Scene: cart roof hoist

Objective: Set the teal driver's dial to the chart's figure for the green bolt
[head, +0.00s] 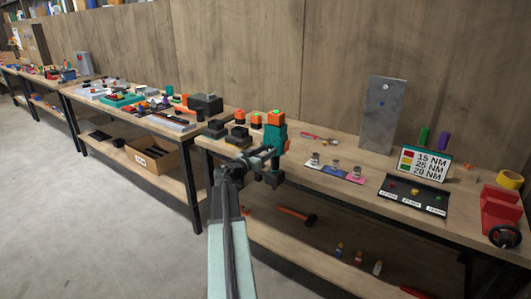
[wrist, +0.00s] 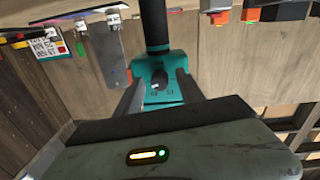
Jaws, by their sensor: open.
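The teal driver (head: 273,139) is upright at the bench's front edge, with an orange block on top. In the wrist view the teal driver (wrist: 150,66) shows a black shaft and a small dark and white dial-like spot; its setting is too small to read. My gripper (head: 262,158) is at the driver; in the wrist view its open jaws (wrist: 158,88) stand either side of the teal body. Contact cannot be told. The chart (head: 425,164) reads 15 NM, 25 NM and 20 NM from top to bottom beside coloured swatches. The green swatch appears lowest, by 20 NM.
A dark tray (head: 415,199) with coloured bolts and labels sits before the chart. A grey metal panel (head: 382,114), yellow tape roll (head: 510,180) and red vise-like tool (head: 500,210) stand on the bench. Black and orange blocks (head: 240,135) lie left of the driver. Floor at left is clear.

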